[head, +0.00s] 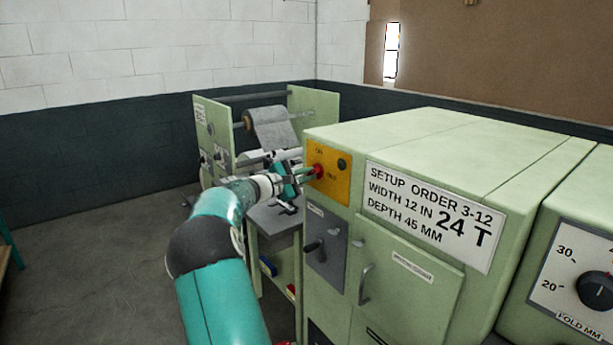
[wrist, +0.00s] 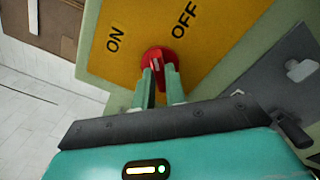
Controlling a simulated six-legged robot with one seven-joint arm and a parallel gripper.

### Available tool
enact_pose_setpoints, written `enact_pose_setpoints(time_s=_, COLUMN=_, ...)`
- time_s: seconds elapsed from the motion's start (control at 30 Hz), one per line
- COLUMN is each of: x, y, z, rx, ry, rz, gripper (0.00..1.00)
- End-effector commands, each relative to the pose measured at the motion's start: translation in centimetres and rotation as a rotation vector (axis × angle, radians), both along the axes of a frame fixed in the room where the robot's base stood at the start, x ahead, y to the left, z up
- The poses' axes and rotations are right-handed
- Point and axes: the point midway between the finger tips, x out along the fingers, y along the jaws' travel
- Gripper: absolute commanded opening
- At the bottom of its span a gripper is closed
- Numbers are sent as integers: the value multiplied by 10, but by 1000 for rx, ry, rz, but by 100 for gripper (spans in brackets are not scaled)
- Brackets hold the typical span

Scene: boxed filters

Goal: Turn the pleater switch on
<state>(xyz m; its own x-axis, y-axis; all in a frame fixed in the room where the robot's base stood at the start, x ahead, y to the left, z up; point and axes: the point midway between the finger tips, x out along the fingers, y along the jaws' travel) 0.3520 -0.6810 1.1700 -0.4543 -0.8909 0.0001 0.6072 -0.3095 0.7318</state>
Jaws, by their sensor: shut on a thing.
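The pleater switch is a red rotary knob (wrist: 158,58) on a yellow plate (wrist: 215,25) marked ON and OFF. In the wrist view the plate looks tilted, and the knob's pale pointer mark is small; I cannot tell for sure which word it points to. My gripper (wrist: 160,72) has its two green fingers closed on the red knob. In the head view the yellow plate (head: 329,190) is on the front of the green machine, and my gripper (head: 306,174) reaches the red knob (head: 318,171) from the left.
A setup-order sign (head: 430,215) is to the right. A roll stand (head: 270,127) is behind my gripper.

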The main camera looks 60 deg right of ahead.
Motion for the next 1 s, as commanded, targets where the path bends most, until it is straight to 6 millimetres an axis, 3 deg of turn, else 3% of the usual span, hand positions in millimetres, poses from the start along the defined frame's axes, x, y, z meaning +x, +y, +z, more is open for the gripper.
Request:
enact_pose_setpoints(time_s=0.6, x=0, y=0, z=0, rx=258, ry=508, rz=-1, gripper=0)
enact_pose_setpoints(time_s=1.0, x=1, y=1, z=0, rx=361, ry=707, rz=1, gripper=0)
